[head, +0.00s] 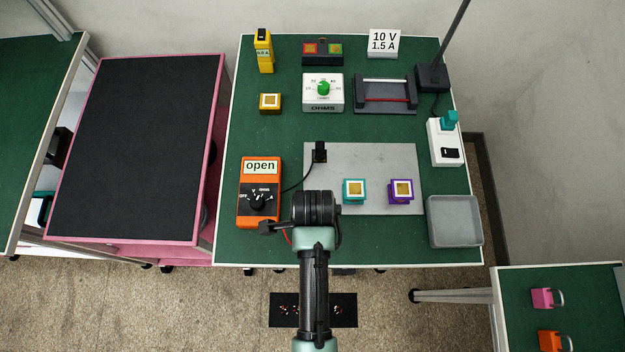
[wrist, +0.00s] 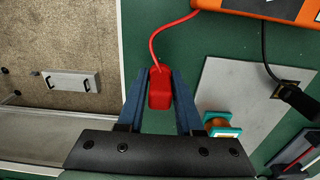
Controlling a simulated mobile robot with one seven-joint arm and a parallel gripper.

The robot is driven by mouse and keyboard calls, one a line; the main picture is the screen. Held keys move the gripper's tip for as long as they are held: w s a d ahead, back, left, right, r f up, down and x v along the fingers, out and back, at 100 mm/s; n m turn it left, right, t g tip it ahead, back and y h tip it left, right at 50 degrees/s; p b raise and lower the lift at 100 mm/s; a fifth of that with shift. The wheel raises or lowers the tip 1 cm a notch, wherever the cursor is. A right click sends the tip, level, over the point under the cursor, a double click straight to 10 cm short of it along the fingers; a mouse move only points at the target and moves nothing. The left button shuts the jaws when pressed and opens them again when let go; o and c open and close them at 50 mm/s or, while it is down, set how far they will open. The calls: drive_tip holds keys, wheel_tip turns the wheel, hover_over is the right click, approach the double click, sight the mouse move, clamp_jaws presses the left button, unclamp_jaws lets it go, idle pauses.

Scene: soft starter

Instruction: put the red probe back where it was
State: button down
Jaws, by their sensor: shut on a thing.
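The red probe (wrist: 160,92) shows in the wrist view between the two blue fingers of my gripper (wrist: 163,74), which is shut on it. Its red lead (wrist: 157,42) curves up to the orange meter (wrist: 262,6). In the head view my arm hides the probe, and only a bit of red lead shows beside the wrist. There the orange meter (head: 260,178) reads "open" and stands left of my gripper. The black probe (head: 320,152) stands upright at the grey plate's upper left. I cannot tell whether the red probe touches the table.
The grey plate (head: 385,160) bears a teal-based terminal (head: 355,191) and a purple-based terminal (head: 401,191), right of my gripper. A grey tray (head: 455,240) sits at the front right. The ohms box (head: 323,92) and other instruments line the back. Green table shows bare near the front edge.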

drive_tip(key=shift+f, duration=0.75)
drive_tip(key=shift+f, duration=0.15)
drive_tip(key=c, duration=0.6)
unclamp_jaws()
drive_tip(key=shift+o, duration=0.2)
